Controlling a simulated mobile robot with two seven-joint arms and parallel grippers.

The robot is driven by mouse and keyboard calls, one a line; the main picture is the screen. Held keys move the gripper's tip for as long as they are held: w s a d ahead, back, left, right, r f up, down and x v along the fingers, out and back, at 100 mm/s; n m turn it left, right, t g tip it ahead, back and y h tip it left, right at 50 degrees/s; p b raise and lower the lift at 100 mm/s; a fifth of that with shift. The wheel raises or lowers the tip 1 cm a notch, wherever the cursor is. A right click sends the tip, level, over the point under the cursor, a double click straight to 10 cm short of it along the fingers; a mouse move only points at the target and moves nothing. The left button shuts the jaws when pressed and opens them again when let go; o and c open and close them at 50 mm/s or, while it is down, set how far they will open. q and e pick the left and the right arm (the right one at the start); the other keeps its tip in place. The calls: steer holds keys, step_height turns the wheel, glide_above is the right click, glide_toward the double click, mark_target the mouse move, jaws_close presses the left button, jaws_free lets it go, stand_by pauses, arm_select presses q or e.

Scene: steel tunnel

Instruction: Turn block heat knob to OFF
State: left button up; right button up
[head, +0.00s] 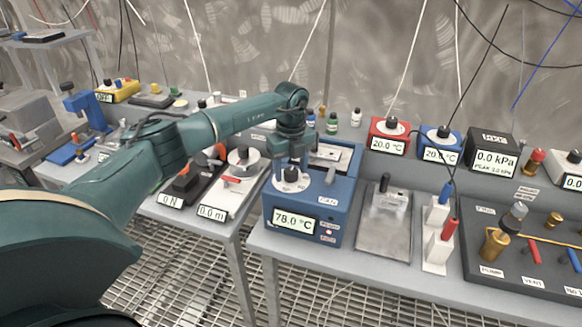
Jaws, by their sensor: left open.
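The block heater is a blue box (345,196) on the bench, right of the picture's middle. Its front display (294,220) reads 78.0 °C. A round knob (291,181) with a white dial plate and dark centre sits on its top front; the dial's markings are too small to read. My left gripper (291,158) points down just above the knob, fingers apart, with nothing visible between them. I cannot tell whether the fingertips touch the knob. My right gripper is not in view.
Left of the heater are a white device (232,186) and a dark force gauge. Right of it are a steel plate (384,219), red (390,135) and blue (440,146) temperature boxes and a kPa meter (491,152). Small bottles stand behind. Cables hang above the bench.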

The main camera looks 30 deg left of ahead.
mark_target(291, 171)
arm_select(q)
steer(key=shift+r, duration=0.45)
step_height(291, 171, up, 12)
steer(key=b, duration=0.2)
steer(key=shift+r, duration=0.15)
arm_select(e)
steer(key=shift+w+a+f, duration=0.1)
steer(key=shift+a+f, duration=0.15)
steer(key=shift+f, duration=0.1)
